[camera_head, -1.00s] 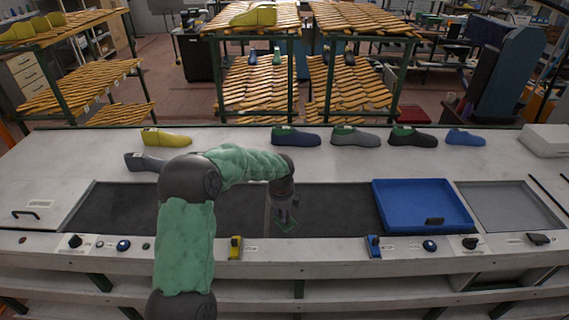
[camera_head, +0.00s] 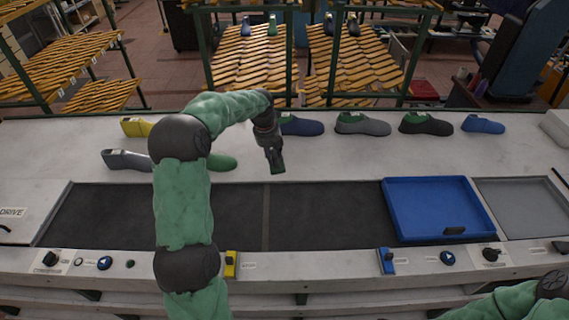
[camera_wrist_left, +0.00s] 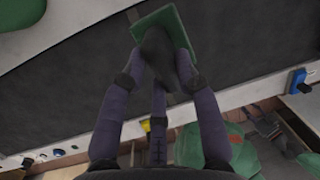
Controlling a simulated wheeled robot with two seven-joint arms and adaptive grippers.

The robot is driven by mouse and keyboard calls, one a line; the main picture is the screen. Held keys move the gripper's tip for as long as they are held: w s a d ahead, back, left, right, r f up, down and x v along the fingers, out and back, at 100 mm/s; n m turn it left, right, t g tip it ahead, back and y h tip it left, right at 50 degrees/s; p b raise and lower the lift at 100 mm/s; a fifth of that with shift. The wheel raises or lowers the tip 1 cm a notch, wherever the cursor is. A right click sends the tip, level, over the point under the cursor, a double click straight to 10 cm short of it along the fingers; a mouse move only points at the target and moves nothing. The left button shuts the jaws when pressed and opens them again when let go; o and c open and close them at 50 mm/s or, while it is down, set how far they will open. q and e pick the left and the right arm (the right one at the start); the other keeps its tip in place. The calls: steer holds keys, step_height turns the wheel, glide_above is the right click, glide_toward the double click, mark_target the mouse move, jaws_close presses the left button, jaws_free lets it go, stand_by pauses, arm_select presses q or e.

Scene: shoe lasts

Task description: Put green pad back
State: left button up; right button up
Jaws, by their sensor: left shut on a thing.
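In the head view the pad is mostly hidden by the fingers. A green shoe last (camera_head: 222,162) lies on the table, left of my left gripper, partly behind my arm. My right gripper is not in view.
A grey last (camera_head: 125,159) and a yellow last (camera_head: 137,127) stand at left. A navy last (camera_head: 302,126), a grey-green one (camera_head: 362,123), a black-green one (camera_head: 426,124) and a blue one (camera_head: 483,124) stand along the back.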

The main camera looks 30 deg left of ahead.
arm_select(q)
steer(key=shift+d+r, duration=0.1)
steer(key=shift+w+a+f, duration=0.7)
steer(key=shift+w+f, duration=1.4)
steer(key=shift+w, duration=0.1)
steer(key=shift+w+a+f, duration=0.65)
steer(key=shift+w+f, duration=1.5)
steer(key=shift+w, duration=0.1)
steer(key=shift+w+a+f, duration=0.7)
steer(key=shift+w+f, duration=1.4)
steer(key=shift+w, duration=0.1)
steer(key=shift+f, duration=0.1)
steer(key=o, duration=1.1)
steer(key=shift+f, duration=0.1)
step_height(320, 180, up, 11)
steer(key=s+p, duration=0.1)
steer(key=shift+s+a+f, duration=0.15)
steer(key=shift+s+a, duration=0.15)
steer(key=shift+a, duration=0.05)
